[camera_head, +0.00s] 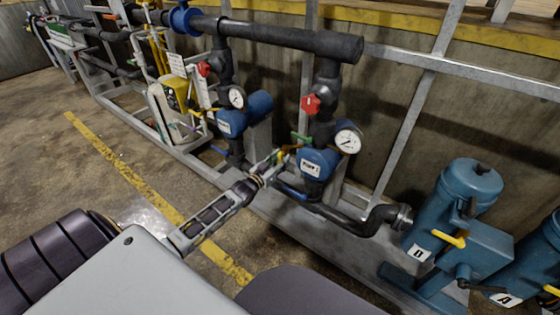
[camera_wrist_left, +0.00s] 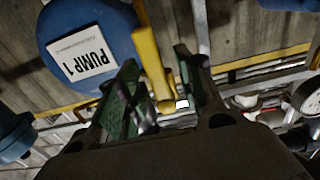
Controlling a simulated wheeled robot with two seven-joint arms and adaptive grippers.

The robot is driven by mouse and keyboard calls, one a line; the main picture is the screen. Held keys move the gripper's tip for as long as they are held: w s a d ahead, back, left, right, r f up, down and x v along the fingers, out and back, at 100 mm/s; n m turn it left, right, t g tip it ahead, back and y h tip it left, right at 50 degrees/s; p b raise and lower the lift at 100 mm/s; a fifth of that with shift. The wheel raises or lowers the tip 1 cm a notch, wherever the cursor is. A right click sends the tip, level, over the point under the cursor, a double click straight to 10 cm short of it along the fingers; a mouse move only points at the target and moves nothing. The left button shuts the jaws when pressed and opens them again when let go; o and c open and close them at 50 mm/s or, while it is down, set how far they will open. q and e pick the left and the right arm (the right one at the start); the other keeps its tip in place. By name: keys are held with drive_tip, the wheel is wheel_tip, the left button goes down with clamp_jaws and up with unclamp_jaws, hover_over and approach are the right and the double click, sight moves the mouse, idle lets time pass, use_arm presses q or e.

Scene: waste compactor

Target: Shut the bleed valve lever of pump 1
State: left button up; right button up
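Pump 1 (camera_head: 320,160) is a blue round body with a white "PUMP 1" label, on black piping in the middle of the head view. It also shows at the upper left of the left wrist view (camera_wrist_left: 110,25). A yellow lever (camera_wrist_left: 148,45) stands beside the pump in the wrist view and runs down between my left gripper's two fingers. My left gripper (camera_head: 281,155) is beside the pump's left side. Its green-padded fingers are apart, with a visible gap at the lever; I cannot tell whether either touches it. In the head view the gripper mostly hides the lever. My right gripper is not in view.
A red valve handle (camera_head: 311,103) and a pressure gauge (camera_head: 348,141) sit close above pump 1. A second blue pump (camera_head: 231,122) stands to its left. A black bent pipe (camera_head: 365,222) and blue-green units (camera_head: 462,215) are at right. Open floor (camera_head: 60,180) lies left.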

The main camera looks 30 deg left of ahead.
use_arm(q)
drive_tip(key=shift+c, duration=0.2)
drive_tip(key=c, duration=0.7)
clamp_jaws()
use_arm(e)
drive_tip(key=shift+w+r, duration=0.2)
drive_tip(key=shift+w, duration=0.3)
